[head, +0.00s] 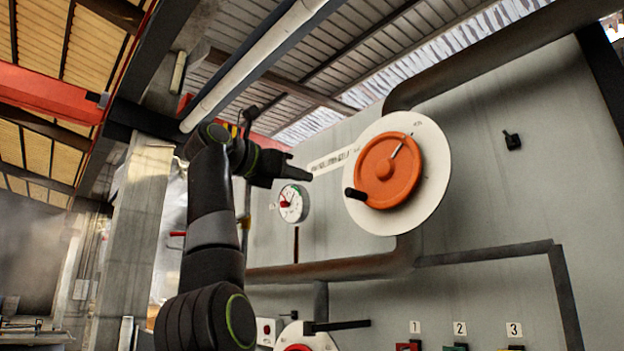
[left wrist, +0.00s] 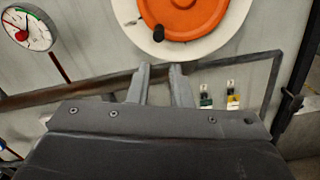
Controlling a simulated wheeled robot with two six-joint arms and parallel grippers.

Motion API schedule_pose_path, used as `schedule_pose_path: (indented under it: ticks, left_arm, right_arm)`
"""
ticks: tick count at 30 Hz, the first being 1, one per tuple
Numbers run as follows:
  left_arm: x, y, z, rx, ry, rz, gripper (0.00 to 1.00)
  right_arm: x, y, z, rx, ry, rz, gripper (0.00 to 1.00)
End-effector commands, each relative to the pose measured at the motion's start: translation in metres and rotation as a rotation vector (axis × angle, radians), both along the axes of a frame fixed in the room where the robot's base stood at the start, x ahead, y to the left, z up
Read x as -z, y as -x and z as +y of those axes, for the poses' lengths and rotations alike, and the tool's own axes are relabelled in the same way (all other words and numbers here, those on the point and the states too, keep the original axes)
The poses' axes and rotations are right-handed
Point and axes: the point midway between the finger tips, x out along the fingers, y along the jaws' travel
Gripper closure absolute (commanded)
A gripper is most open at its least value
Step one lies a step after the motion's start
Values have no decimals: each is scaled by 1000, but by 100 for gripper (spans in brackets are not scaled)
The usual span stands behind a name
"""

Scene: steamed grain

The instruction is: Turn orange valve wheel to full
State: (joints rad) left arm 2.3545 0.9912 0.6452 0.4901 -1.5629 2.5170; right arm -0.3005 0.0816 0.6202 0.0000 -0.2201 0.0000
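The orange valve wheel (head: 388,172) is on a round white dial plate (head: 437,165) on the grey wall panel. Its black handle knob (head: 355,193) sticks out at the lower left, and a pale pointer line aims to the upper right. My left gripper (head: 308,175) is raised left of the wheel, apart from it in the picture. In the left wrist view its two fingers (left wrist: 159,68) are spread with an empty gap. They sit below the wheel (left wrist: 185,14) and its knob (left wrist: 158,33) in that view. My right gripper is not in view.
A round gauge (head: 292,203) with a red needle is left of the wheel. A brown pipe (head: 335,267) runs below. Another valve (head: 305,340) with a black lever and labelled switches (head: 459,328) are at the bottom. A small black fixture (head: 512,141) is at right.

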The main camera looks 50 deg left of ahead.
Motion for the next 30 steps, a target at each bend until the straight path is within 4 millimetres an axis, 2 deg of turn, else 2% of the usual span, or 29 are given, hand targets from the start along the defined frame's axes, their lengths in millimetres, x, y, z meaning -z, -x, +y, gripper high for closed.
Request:
schedule_pose_path:
  ticks: [1,4,12,21,25,30]
  left_arm:
    - [-4,-4,4,-18,-66,-4,88]
    - [-8,-12,12,-63,-264,-11,100]
    - [-16,-31,28,-210,-933,7,100]
    - [-18,-45,29,-338,-1629,95,100]
    - [-17,-48,27,-366,-1807,125,100]
    - [-17,-51,26,-378,-1895,139,100]
  right_arm:
    - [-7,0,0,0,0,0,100]
    - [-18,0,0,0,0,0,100]
    - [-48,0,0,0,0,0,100]
    - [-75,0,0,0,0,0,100]
    - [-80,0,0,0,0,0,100]
    - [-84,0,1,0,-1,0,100]
